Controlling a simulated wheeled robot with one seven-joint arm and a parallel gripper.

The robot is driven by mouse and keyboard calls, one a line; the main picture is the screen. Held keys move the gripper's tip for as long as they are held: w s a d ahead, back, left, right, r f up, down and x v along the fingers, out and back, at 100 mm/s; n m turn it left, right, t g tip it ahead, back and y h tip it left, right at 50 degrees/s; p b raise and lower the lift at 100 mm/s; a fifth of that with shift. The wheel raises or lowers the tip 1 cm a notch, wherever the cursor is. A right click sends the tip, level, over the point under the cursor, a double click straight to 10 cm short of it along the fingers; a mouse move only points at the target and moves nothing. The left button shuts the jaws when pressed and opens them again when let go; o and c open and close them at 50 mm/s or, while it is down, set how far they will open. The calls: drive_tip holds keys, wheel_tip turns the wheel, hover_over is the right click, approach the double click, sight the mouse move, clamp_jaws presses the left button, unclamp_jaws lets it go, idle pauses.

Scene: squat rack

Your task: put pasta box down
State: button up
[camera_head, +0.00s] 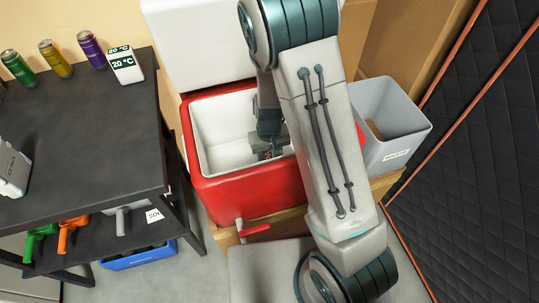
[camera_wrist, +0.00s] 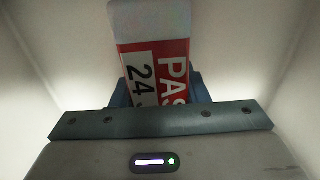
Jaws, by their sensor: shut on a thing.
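The pasta box (camera_wrist: 152,55), white and red with the partial letters "PAS" and "24", shows in the wrist view. My gripper (camera_wrist: 157,90) is shut on it, with the blue fingers at either side of the box. White walls surround the box in that view. In the head view my gripper (camera_head: 268,150) reaches down inside the red cooler (camera_head: 245,192) with a white interior. My arm hides the cooler's right part, and the pasta box is hard to make out there. I cannot tell whether the box touches the cooler's floor.
A grey waste bin (camera_head: 398,140) stands right of the cooler. The white lid (camera_head: 195,45) stands up behind it. A black padded panel (camera_head: 480,170) is at right.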

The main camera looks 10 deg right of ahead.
drive_tip(key=shift+f, duration=0.15)
drive_tip(key=o, duration=1.3)
drive_tip(key=shift+o, duration=0.2)
wheel_tip(320, 180, up, 12)
drive_tip(key=p, duration=0.3)
drive_tip(key=shift+r, duration=0.25)
drive_tip(key=s+d+r+m+t, duration=0.1)
drive_tip(key=s+d+r, duration=0.3)
drive_tip(key=s+r, duration=0.3)
drive_tip(key=s+d+r+m, duration=0.1)
drive_tip(key=s+d+r, duration=0.4)
drive_tip(key=s+r, duration=0.2)
drive_tip(key=shift+s+d+r+t, duration=0.2)
drive_tip(key=shift+s+r+t, duration=0.15)
drive_tip(key=shift+s+t, duration=0.1)
